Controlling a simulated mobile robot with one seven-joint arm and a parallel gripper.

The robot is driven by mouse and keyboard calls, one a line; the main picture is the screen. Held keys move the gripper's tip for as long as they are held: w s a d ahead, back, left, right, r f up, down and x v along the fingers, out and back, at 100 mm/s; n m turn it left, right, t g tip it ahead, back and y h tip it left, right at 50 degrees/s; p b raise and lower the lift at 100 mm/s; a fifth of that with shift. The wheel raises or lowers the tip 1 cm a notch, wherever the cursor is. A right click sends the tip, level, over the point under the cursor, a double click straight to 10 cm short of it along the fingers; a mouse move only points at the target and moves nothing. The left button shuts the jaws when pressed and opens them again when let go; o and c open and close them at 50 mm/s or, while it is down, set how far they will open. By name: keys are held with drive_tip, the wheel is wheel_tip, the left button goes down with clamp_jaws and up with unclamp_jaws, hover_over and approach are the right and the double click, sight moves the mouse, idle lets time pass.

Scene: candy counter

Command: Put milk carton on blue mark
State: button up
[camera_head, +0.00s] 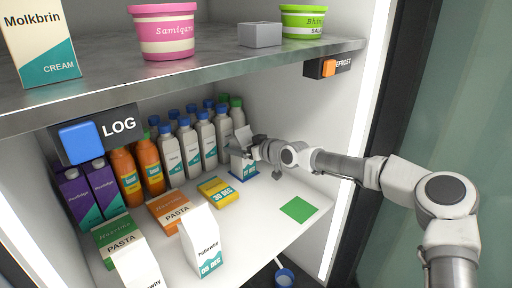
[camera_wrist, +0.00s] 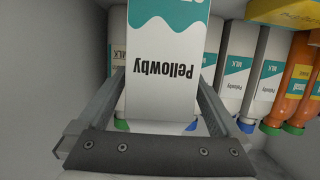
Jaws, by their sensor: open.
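A white and teal milk carton (camera_head: 243,162) stands at the back right of the lower shelf, partly hidden by my gripper (camera_head: 254,148). A blue patch, the blue mark (camera_head: 236,178), shows at the carton's base, mostly covered by it. In the wrist view the carton (camera_wrist: 165,70), lettered "Pellowby" upside down, fills the space between the fingers of my gripper (camera_wrist: 160,85). The fingers are open, one on each side of the carton. Whether either finger touches it I cannot tell.
Several white bottles (camera_head: 192,150) stand close left of the carton. A green mark (camera_head: 299,209) lies bare at the right. The upper shelf (camera_head: 200,65) hangs above.

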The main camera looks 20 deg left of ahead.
drive_tip(key=p+v, duration=0.2)
drive_tip(key=v, duration=0.8)
drive_tip(key=shift+s+a, duration=0.1)
